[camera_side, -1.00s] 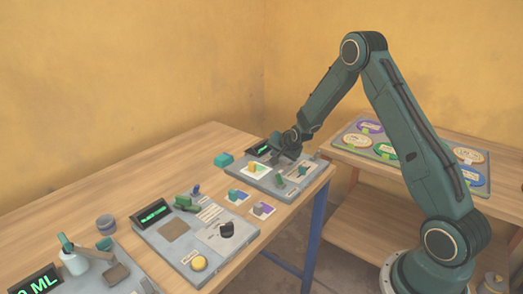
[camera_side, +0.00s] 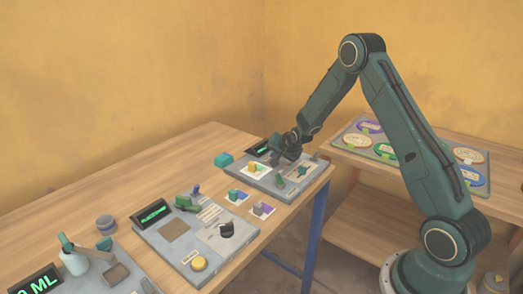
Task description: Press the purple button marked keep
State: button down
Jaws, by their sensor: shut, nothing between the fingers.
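My gripper (camera_side: 288,158) is shut and empty, low over the back of the far grey panel (camera_side: 240,180). Its fingertips are small and dark here, and I cannot tell whether they touch the panel. No purple button marked keep can be made out on that panel; my gripper covers part of it. A purple-rimmed round piece (camera_side: 369,127) lies on the grey board (camera_side: 398,137) on the right-hand table, among green, orange and blue ones. Their lettering is too small to read.
The far panel carries a display (camera_side: 259,148), a white card with a yellow block (camera_side: 254,168) and a green lever (camera_side: 280,181). Two picture cards lie in front. A nearer panel has a yellow button (camera_side: 199,263) and a black knob (camera_side: 226,229). Bare wood lies at the back left.

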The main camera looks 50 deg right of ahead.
jog(key=shift+r, duration=0.8)
jog(key=shift+r, duration=2.5)
